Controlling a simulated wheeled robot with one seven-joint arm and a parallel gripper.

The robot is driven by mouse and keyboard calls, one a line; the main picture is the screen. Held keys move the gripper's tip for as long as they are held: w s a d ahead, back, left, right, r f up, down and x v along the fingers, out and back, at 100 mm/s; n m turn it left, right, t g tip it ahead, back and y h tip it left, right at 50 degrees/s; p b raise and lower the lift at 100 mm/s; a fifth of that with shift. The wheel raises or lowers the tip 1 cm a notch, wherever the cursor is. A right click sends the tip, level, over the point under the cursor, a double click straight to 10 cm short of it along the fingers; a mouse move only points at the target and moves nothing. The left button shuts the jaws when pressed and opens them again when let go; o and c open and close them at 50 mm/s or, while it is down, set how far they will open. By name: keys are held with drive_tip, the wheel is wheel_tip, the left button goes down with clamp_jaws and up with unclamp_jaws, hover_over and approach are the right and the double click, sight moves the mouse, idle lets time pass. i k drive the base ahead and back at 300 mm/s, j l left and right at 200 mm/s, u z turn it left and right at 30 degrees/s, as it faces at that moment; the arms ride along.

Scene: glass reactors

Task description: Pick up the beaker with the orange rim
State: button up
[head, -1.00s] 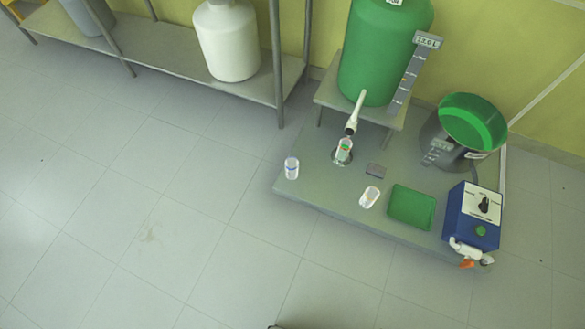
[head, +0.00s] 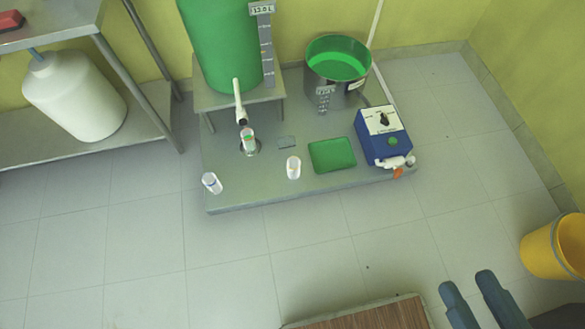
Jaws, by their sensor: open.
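Three small clear beakers stand on the low grey platform in the head view. One beaker (head: 249,142) is under the white tap of the green tank and shows orange and green near its top. A second beaker (head: 293,169) stands upright left of the green tray, with a faint orange tint. A third beaker (head: 212,184) stands near the platform's left front corner and has a bluish band. At this size I cannot tell for certain which has the orange rim.
The platform (head: 240,198) also holds a green tank (head: 219,45), a metal pot (head: 337,66), a green tray (head: 332,155) and a blue control box (head: 383,137). A wooden surface (head: 370,315), two blue bars (head: 485,300) and a yellow bucket (head: 550,250) are nearer. The floor between is clear.

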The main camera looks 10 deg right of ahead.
sight(247, 134)
drive_tip(key=i+j+u, duration=0.2)
drive_tip(key=i, duration=0.55)
drive_tip(key=i+j+u, duration=0.15)
drive_tip(key=i, duration=0.6)
